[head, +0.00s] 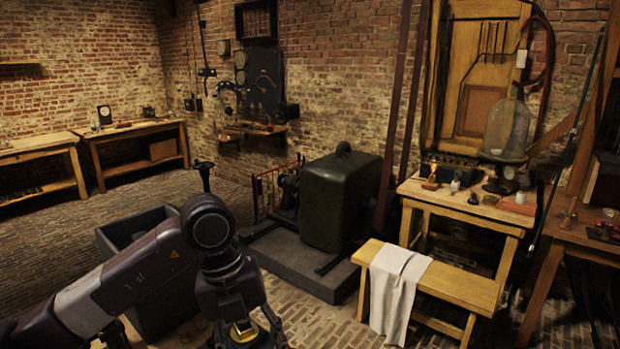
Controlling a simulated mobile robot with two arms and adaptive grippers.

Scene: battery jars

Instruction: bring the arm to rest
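My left arm comes in from the lower left and bends down at its dark wrist joints. My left gripper (245,335) points downward at the bottom edge of the head view. The picture's edge cuts off its fingertips, so I cannot tell whether it is open or holds something. A yellow patch shows between its dark finger parts; I cannot tell what it belongs to. My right arm and gripper are out of view.
A grey open-topped bin (118,232) stands behind my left arm. A dark green cabinet (340,200) sits on a stone plinth (290,262). At right are a bench (455,287) with a draped cloth (396,285), and a wooden table (480,211) bearing a glass jar (507,130).

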